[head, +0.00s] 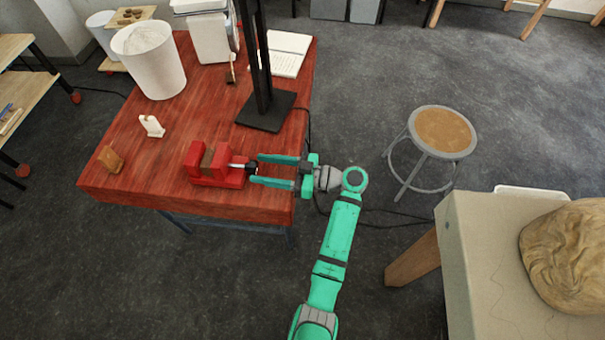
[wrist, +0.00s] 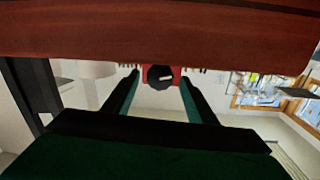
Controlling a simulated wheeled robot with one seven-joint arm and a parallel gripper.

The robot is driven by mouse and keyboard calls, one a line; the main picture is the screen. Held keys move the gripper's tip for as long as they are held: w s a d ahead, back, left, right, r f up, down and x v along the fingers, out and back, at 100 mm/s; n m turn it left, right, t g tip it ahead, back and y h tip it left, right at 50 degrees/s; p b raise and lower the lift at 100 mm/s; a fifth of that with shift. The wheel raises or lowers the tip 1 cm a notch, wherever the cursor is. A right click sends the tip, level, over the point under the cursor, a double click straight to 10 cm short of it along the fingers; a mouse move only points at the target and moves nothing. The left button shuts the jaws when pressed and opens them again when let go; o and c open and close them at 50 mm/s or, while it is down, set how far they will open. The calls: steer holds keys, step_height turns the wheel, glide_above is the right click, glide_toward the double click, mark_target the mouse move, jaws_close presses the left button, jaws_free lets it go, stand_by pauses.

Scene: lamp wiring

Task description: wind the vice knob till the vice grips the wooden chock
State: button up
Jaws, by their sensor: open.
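The red vice (head: 216,178) stands near the front edge of the red table. A brown wooden chock (head: 207,160) sits between its jaws; whether both jaws touch it is too small to tell. A pale screw runs from the vice's right side to the dark vice knob (head: 251,168). My gripper (head: 255,169) comes in from the right, level, with its two green fingers open around the knob. In the wrist view, the round black knob (wrist: 158,79) shows between the spread fingertips (wrist: 161,88), with red vice parts behind it. Contact with the knob cannot be told.
A stool (head: 440,135) stands on the floor to the right.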

steer(key=n, duration=0.2)
steer(key=shift+n, duration=0.4)
steer(key=s+d, duration=0.1)
steer(key=d, duration=0.9)
steer(key=shift+d, duration=0.4)
steer(key=shift+s+a+r+m+h, duration=0.15)
steer(key=shift+a+r+h, duration=0.25)
steer(key=shift+r+h, duration=0.4)
steer(key=shift+w+a+r+m+h, duration=0.1)
steer(key=shift+a+r+m+h, duration=0.2)
steer(key=shift+r+h, duration=0.4)
steer(key=shift+s+a+r+m+h, duration=0.1)
steer(key=shift+a+r+h, duration=0.35)
steer(key=shift+r+h, duration=0.35)
steer(key=x, duration=1)
steer(key=shift+a, duration=0.45)
steer(key=shift+c, duration=0.3)
